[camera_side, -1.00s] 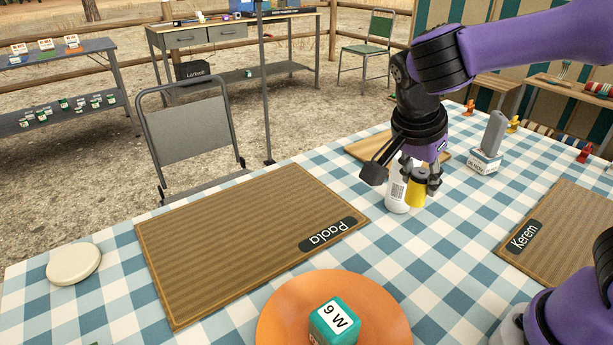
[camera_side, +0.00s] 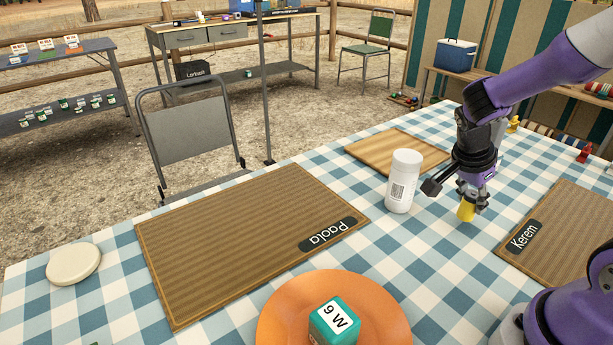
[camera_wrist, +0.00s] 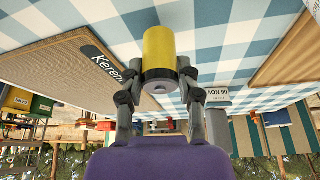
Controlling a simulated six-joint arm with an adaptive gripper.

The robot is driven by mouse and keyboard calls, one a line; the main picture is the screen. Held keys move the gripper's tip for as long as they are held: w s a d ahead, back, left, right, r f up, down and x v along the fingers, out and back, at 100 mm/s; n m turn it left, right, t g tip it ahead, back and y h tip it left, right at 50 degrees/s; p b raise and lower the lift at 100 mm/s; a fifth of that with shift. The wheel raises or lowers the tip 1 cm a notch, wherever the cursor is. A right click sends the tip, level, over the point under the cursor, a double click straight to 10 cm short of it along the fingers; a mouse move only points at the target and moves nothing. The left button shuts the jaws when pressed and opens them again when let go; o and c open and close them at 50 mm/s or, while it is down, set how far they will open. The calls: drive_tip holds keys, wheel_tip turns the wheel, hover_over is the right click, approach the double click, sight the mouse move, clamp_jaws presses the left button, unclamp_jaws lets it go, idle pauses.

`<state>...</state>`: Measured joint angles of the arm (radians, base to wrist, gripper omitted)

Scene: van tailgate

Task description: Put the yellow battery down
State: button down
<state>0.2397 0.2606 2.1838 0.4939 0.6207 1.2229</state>
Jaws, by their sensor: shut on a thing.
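The yellow battery (camera_side: 466,210) is a small yellow cylinder with a grey end. In the side view it hangs below my gripper (camera_side: 474,200), over or at the checked tablecloth between the white bottle and the Kerem mat. I cannot tell whether its lower end touches the cloth. In the wrist view the battery (camera_wrist: 159,52) sits between the two fingers of my gripper (camera_wrist: 160,82), which are shut on it.
A white bottle (camera_side: 403,183) stands left of my gripper, by a wooden board (camera_side: 372,150). The Kerem mat (camera_side: 565,225) lies to the right, the Paola mat (camera_side: 235,240) to the left. An orange plate (camera_side: 275,315) holds a teal block (camera_side: 335,322). Checked cloth around the battery is bare.

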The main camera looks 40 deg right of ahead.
drive_tip(key=shift+f, duration=0.9)
drive_tip(key=shift+f, duration=0.15)
drive_tip(key=c, duration=0.5)
unclamp_jaws()
drive_tip(key=v, duration=1.2)
drive_tip(key=s+a+r+n+t+y, duration=0.1)
drive_tip(key=a+n+t, duration=0.1)
drive_tip(key=n, duration=0.4)
drive_tip(key=s+a+r+n+t+y, duration=0.1)
drive_tip(key=a+n+t+y, duration=0.1)
drive_tip(key=a+n, duration=0.3)
drive_tip(key=s+a+r+n+t+y, duration=0.1)
drive_tip(key=a+n, duration=0.3)
drive_tip(key=n, duration=0.5)
drive_tip(key=shift+s+a+r+t, duration=0.25)
drive_tip(key=shift+s+r+t, duration=0.15)
drive_tip(key=shift+t, duration=0.4)
